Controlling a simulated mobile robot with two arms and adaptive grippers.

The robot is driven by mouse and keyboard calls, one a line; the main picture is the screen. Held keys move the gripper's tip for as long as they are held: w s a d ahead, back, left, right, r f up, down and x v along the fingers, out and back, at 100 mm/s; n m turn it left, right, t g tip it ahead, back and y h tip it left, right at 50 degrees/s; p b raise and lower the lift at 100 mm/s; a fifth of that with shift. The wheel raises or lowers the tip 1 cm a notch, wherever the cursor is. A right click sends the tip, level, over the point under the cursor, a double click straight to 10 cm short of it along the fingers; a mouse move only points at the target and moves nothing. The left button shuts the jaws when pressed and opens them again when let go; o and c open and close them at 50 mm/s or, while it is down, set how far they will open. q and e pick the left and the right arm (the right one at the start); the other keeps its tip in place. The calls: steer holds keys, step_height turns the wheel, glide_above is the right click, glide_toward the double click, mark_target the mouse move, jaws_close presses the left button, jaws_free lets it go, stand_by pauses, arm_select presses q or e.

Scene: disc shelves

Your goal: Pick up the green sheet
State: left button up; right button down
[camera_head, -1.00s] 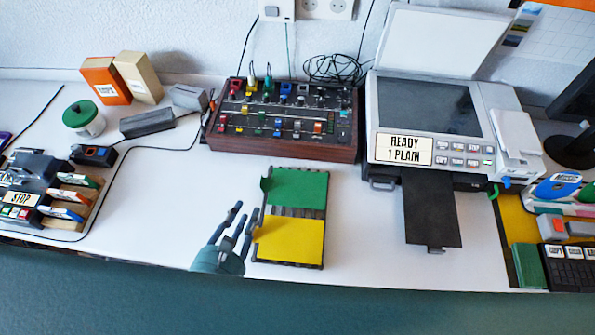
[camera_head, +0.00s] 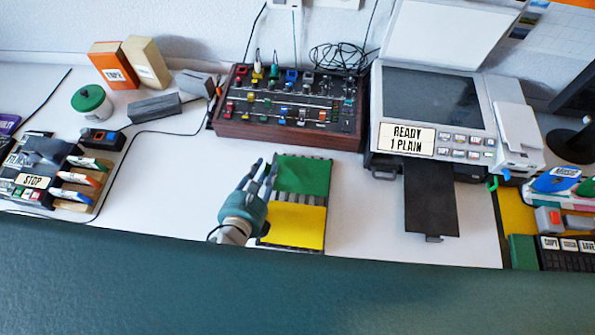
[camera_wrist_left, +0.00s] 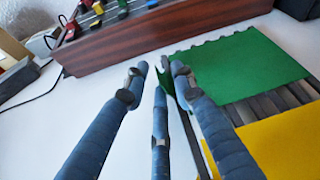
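The green sheet (camera_head: 303,176) lies in the far part of a dark ridged tray (camera_head: 262,243), with a yellow sheet (camera_head: 297,224) in the near part. In the left wrist view, the green sheet (camera_wrist_left: 245,68) has a small tab (camera_wrist_left: 166,84) turned up at its left edge. My left gripper (camera_head: 264,166) is at the tray's left side, beside the green sheet's left edge. In the left wrist view, its blue fingers (camera_wrist_left: 160,72) are apart, with the tab between their tips. Contact with the tab cannot be told. My right gripper is not in view.
A wood-sided control panel (camera_head: 290,138) stands just behind the tray. A printer (camera_head: 440,110) with a dark output tray (camera_head: 431,200) stands to the right. White table shows bare left of the tray and between it and the printer.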

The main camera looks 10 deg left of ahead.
arm_select(q)
jaws_close()
